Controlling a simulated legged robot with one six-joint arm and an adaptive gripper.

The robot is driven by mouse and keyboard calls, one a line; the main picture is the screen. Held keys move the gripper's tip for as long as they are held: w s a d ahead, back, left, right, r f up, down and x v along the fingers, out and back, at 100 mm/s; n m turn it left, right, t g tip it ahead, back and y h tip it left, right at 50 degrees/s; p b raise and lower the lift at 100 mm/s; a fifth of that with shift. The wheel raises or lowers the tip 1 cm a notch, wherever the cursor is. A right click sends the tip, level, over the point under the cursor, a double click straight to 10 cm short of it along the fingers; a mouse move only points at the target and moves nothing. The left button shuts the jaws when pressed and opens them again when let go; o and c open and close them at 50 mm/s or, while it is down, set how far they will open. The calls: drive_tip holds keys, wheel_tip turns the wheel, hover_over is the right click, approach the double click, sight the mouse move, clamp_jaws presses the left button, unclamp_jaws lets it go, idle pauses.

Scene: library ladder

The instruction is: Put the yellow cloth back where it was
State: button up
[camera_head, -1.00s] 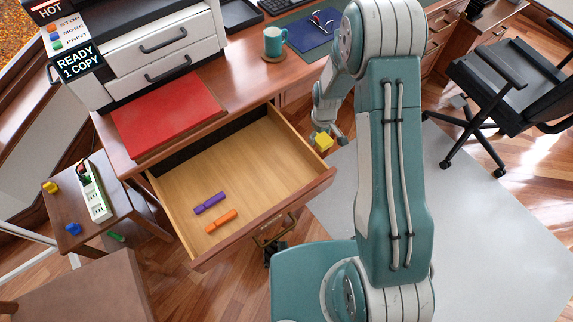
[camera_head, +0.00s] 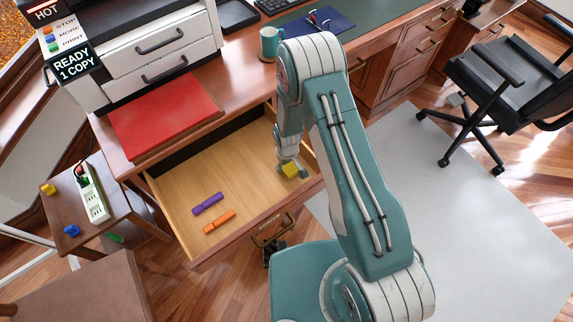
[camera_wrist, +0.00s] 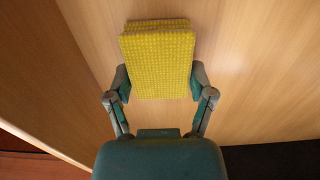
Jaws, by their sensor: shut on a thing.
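The yellow cloth (camera_head: 291,170) is a small folded block with a woven texture. My gripper (camera_head: 292,172) is shut on it, and the wrist view shows the cloth (camera_wrist: 158,62) between the two fingers (camera_wrist: 158,85). The gripper is over the right part of the open drawer (camera_head: 175,190), inside its side walls as seen from the head. The wrist view shows the pale wooden drawer bottom behind the cloth. I cannot tell whether the cloth touches the bottom.
A purple piece (camera_head: 208,204) and an orange piece (camera_head: 219,222) lie at the drawer's front left. A red folder (camera_head: 165,115) lies on the desk above. A mug (camera_head: 270,43) stands near my arm. A side table (camera_head: 115,200) is at the left.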

drive_tip(key=shift+a+f, duration=0.1)
drive_tip(key=shift+f, duration=0.05)
drive_tip(key=o, duration=1)
drive_tip(key=shift+o, duration=0.2)
drive_tip(key=s+d+r+m+t, duration=0.1)
drive_tip(key=d+r, duration=0.1)
drive_tip(key=r, duration=1)
drive_tip(key=s+d+r+m+t, duration=0.1)
drive_tip(key=d+r, duration=0.2)
drive_tip(key=r, duration=0.9)
drive_tip(key=s+d+r+m+t, duration=0.1)
drive_tip(key=d+r, duration=0.1)
drive_tip(key=r, duration=1)
drive_tip(key=s+d+r+m+t, duration=0.1)
drive_tip(key=s+d+r+m, duration=0.1)
drive_tip(key=s+r, duration=0.5)
drive_tip(key=s+d+r+m+t, duration=0.1)
drive_tip(key=s+d+r, duration=0.3)
drive_tip(key=s, duration=0.6)
wheel_tip(320, 180, up, 3)
drive_tip(key=shift+f+m+t, duration=0.15)
drive_tip(key=shift+m+t, duration=0.15)
drive_tip(key=shift+m, duration=0.1)
